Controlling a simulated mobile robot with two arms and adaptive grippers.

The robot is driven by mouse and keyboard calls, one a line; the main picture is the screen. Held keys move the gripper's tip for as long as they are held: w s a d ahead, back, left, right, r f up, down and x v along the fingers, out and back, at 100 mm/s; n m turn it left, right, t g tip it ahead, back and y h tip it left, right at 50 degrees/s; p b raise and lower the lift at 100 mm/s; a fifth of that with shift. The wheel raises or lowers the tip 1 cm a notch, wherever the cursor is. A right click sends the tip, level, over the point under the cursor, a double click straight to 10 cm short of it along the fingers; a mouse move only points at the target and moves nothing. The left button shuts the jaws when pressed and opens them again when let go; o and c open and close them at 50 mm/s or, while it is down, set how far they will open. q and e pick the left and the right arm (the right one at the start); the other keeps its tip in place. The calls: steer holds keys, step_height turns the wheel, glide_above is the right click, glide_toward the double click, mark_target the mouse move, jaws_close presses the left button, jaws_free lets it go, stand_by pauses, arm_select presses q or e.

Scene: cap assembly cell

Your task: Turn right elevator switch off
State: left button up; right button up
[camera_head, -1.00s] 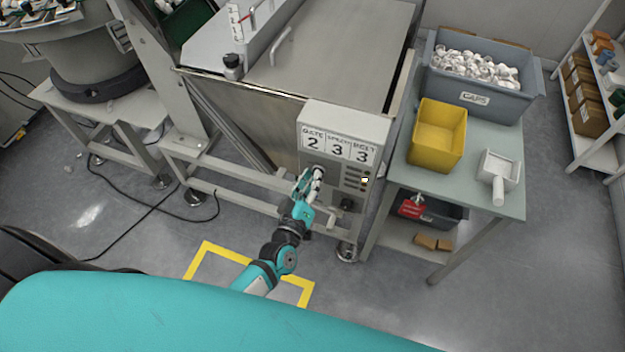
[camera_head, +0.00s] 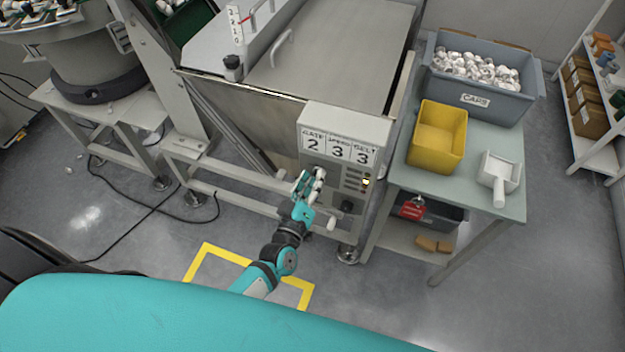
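A grey control box (camera_head: 343,122) stands at the front of the metal machine. Its labels read GATE 2, SPEED 3 and BELT 3. On its front are a lit yellow lamp (camera_head: 366,182) and a black knob (camera_head: 347,206). I cannot read which control is the elevator switch. My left gripper (camera_head: 310,175) is just in front of the panel's left side, with its fingers apart. It hides part of the panel, and I cannot tell whether it touches it. A small white piece (camera_head: 331,223) shows below the panel, right of the gripper. My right gripper is not in view.
On the right, a table (camera_head: 510,205) bears a grey CAPS bin (camera_head: 500,101) of white caps, a yellow bin (camera_head: 438,135) and a white scoop (camera_head: 499,175). A black cable (camera_head: 140,215) lies on the left floor.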

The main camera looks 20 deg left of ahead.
arm_select(q)
steer(key=s, duration=1.2)
steer(key=shift+a, duration=0.2)
steer(key=shift+f, duration=0.1)
steer(key=s+a+f+m+g+h, duration=0.1)
steer(key=s+f+m+g, duration=0.35)
steer(key=f, duration=0.85)
steer(key=s+f+m+g+h, duration=0.1)
steer(key=s+f+m+g, duration=0.4)
steer(key=f, duration=0.8)
steer(key=s+a+f+g+y, duration=0.1)
steer(key=s+a+f+g, duration=0.1)
steer(key=s+f, duration=0.2)
steer(key=s+a+f+m+g, duration=0.1)
steer(key=s+a+f+g, duration=0.1)
steer(key=s, duration=0.8)
steer(key=s+a+f+g+y, duration=0.1)
steer(key=s+a+f+g, duration=0.1)
steer(key=s+f, duration=0.4)
steer(key=shift+s+a+f+m+g+y, duration=0.3)
steer(key=shift+s+a+m+g, duration=0.05)
steer(key=shift+s+g, duration=0.35)
steer(key=shift+w, duration=0.2)
